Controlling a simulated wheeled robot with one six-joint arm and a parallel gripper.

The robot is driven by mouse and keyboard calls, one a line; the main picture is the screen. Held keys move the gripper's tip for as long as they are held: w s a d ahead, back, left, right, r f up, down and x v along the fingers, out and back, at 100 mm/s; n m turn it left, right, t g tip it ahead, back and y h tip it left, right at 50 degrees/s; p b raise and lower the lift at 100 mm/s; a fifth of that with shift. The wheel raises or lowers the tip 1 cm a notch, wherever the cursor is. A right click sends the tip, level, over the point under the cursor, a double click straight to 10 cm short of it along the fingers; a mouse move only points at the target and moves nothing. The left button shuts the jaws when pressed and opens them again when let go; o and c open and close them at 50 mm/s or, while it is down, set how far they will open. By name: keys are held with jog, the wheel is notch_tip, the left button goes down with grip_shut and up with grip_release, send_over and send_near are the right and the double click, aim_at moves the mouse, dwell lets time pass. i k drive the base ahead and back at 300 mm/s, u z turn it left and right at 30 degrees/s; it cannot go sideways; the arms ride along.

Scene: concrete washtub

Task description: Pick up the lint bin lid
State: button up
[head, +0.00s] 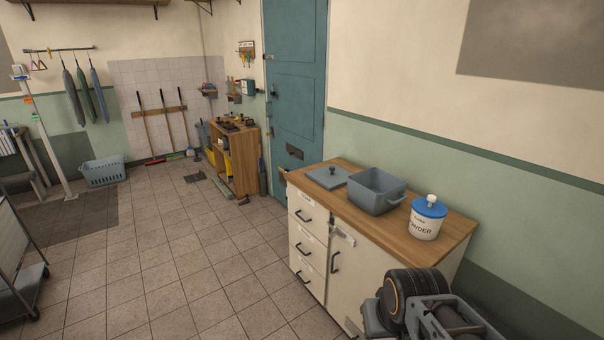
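A flat grey square lid (328,177) with a dark knob lies on the wooden top of a white cabinet, near its far left end. I take it to be the lint bin lid. A grey open bin (374,195) with side handles stands just to its right, close beside it. I cannot see the bin's floor clearly. Parts of my own arm show at the bottom right, in front of the cabinet. My gripper's fingers cannot be made out in this view.
A white powder pot (426,220) with a blue lid stands right of the bin. The cabinet (305,234) has drawers and a door. A wooden shelf unit (235,158) stands by the teal door (296,80). The tiled floor (190,260) left of the cabinet is clear.

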aim_at(331, 176)
jog(key=u, duration=0.8)
jog(key=i, duration=1.25)
jog(key=u, duration=0.4)
jog(key=i, duration=1.15)
jog(key=z, duration=1.35)
jog(key=i, duration=0.9)
jog(key=z, duration=0.95)
